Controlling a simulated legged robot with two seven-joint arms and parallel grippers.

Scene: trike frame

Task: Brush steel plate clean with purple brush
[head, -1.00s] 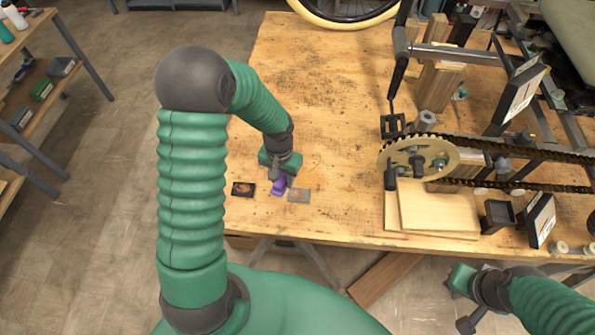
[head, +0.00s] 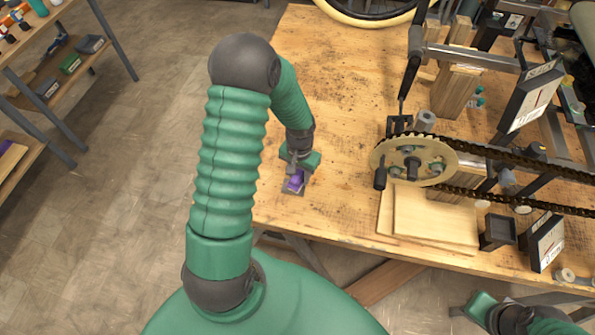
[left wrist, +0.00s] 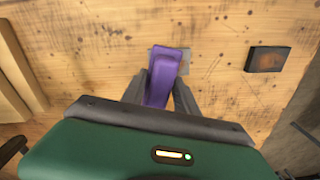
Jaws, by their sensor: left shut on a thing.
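My left gripper (head: 297,168) is shut on the purple brush (left wrist: 165,75), which also shows small below the gripper in the head view (head: 294,183). The brush points down at the steel plate (left wrist: 186,62), a small grey piece lying flat on the wooden table. The brush overlaps the plate and covers most of it in the left wrist view. I cannot tell whether the bristles touch it. My right gripper (head: 470,306) is at the lower right edge of the head view, away from the brush, and its fingers are unclear.
A dark square block with a brown top (left wrist: 267,59) lies near the plate. The wooden table (head: 335,120) is clear beyond the gripper.

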